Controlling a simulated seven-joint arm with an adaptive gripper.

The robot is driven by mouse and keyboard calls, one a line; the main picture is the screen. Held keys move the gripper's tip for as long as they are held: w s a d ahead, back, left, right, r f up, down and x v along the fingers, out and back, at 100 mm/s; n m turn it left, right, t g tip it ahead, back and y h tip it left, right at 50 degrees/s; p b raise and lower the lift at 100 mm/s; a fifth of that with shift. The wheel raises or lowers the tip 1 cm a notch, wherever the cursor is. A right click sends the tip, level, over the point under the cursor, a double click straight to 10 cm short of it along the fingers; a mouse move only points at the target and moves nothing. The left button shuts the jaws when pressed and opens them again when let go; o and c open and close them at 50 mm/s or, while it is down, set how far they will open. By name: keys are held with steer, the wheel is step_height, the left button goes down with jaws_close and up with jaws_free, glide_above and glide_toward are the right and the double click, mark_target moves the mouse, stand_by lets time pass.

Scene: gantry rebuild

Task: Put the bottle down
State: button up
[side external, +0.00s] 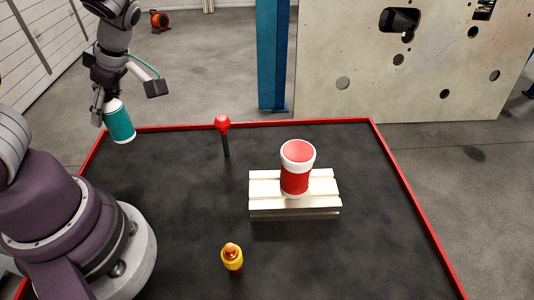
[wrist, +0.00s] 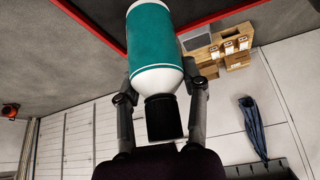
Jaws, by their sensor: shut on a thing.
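The bottle (side external: 119,122) is teal with a white shoulder. In the side external view it hangs tilted in my gripper (side external: 101,108), near the back left corner of the black table (side external: 190,190). In the wrist view the bottle (wrist: 153,45) shows its white shoulder and black cap, and the two fingers of my gripper (wrist: 160,95) are closed on either side of it near the shoulder. In the side external view its lower end shows against the table's back left edge; I cannot tell its exact height.
A red-and-white canister (side external: 295,180) stands on a pale slatted block (side external: 293,208) right of centre. A red-topped post (side external: 223,125) stands near the back edge. A small yellow-and-orange item (side external: 232,258) is at the front. A raised red rim edges the table. Bare table lies between them.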

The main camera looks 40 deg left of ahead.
steer(key=f, duration=0.2)
steer(key=s+f+n, duration=0.1)
steer(key=f, duration=0.2)
steer(key=f+n, duration=0.1)
steer(key=f, duration=0.1)
steer(key=shift+s+a+f+g+h, duration=0.25)
steer(key=shift+s+f+g+h, duration=0.15)
steer(key=o, duration=1.1)
steer(key=shift+f, duration=0.1)
steer(key=shift+o, duration=0.2)
